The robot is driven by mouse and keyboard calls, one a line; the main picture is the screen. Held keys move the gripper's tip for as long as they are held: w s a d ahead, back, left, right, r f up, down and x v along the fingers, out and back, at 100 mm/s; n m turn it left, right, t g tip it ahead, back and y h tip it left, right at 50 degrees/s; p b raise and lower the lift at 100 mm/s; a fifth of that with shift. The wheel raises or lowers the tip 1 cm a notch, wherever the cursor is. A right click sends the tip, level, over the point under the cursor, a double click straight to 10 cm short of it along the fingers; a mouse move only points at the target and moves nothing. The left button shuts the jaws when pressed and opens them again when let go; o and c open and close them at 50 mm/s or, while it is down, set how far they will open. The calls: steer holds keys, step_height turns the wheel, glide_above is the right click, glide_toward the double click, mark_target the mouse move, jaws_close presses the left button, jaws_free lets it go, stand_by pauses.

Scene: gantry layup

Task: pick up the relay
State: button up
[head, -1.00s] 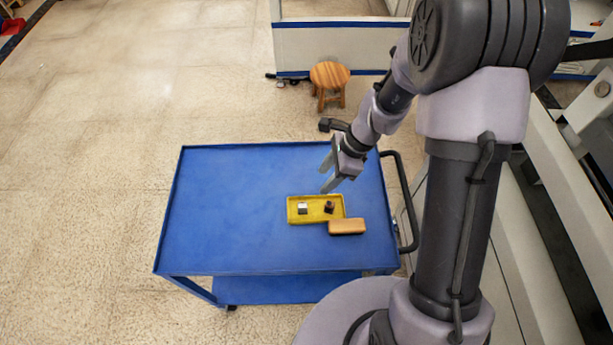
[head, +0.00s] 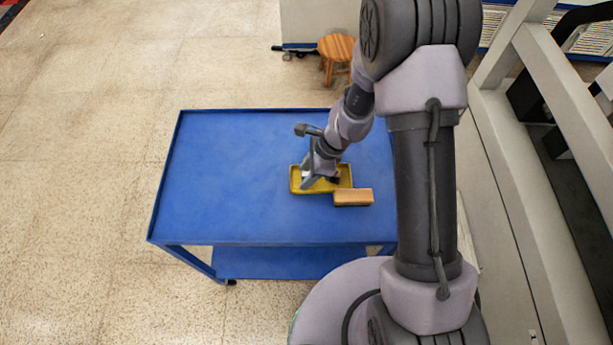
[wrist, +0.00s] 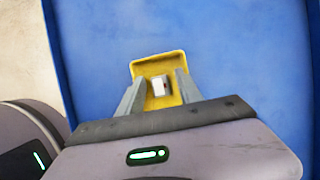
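A small block, white on one face and grey-brown on the side, lies in the yellow tray; I take it for the relay (wrist: 161,86). In the wrist view it shows between the two fingers of my gripper (wrist: 161,76), with a gap on each side. My gripper is open and low over the left part of the tray (head: 345,172) in the head view, where my gripper (head: 309,184) hides the block. Whether the fingertips are level with the block I cannot tell. The tray also shows in the wrist view (wrist: 158,66).
The tray stands on a blue cart (head: 230,170) with raised edges. A tan-topped block (head: 353,197) lies against the tray's front right. A second, dark small item was in the tray and is now mostly hidden. The cart's left side is clear. A wooden stool (head: 337,46) stands behind.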

jaws_close()
